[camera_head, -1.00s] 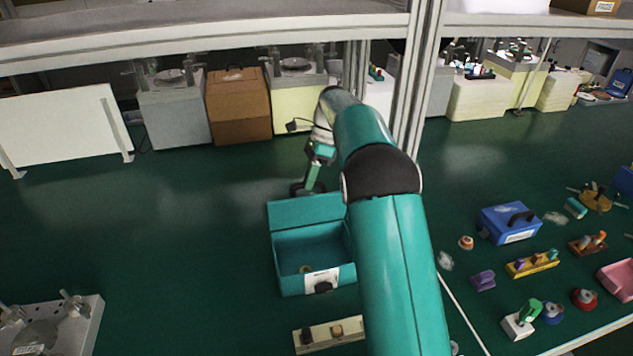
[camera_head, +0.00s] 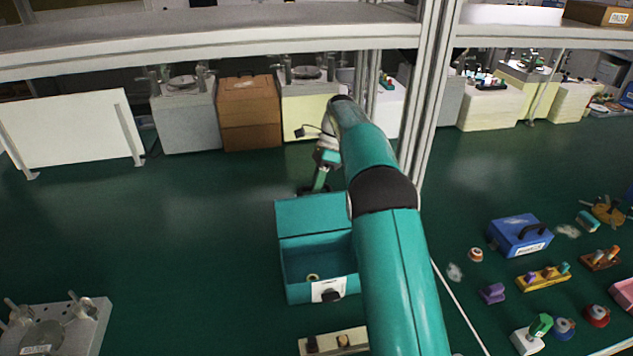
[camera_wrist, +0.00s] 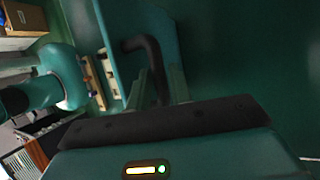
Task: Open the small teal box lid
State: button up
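The small teal box (camera_head: 310,262) stands on the green bench with its lid (camera_head: 312,215) raised at the back. Its inside shows, with a small ring-like thing on the floor. A white label and dark catch are on its front. My gripper (camera_head: 318,184) is behind the raised lid; its tips are partly hidden there. In the wrist view, my gripper's fingers (camera_wrist: 161,86) stand on either side of a dark bent handle (camera_wrist: 143,46), beside a teal panel that looks like the lid (camera_wrist: 113,40). I cannot tell whether they press on it.
A holder with dark knobs (camera_head: 333,341) lies just in front of the box. A blue box (camera_head: 519,235) and several small parts are at right. A metal fixture (camera_head: 55,328) is at lower left. Shelf posts (camera_head: 428,110) rise behind my arm. The bench left of the box is clear.

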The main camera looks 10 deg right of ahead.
jog(key=shift+o, duration=1.1)
jog(key=shift+w+f, duration=0.1)
jog(key=shift+r, duration=0.35)
jog(key=r, duration=0.3)
jog(key=shift+s+r, duration=0.1)
jog(key=shift+s, duration=0.1)
jog(key=s+r, duration=0.5)
jog(key=shift+r, duration=0.35)
jog(key=s+r, duration=0.4)
jog(key=s, duration=0.4)
jog(key=shift+s, duration=0.4)
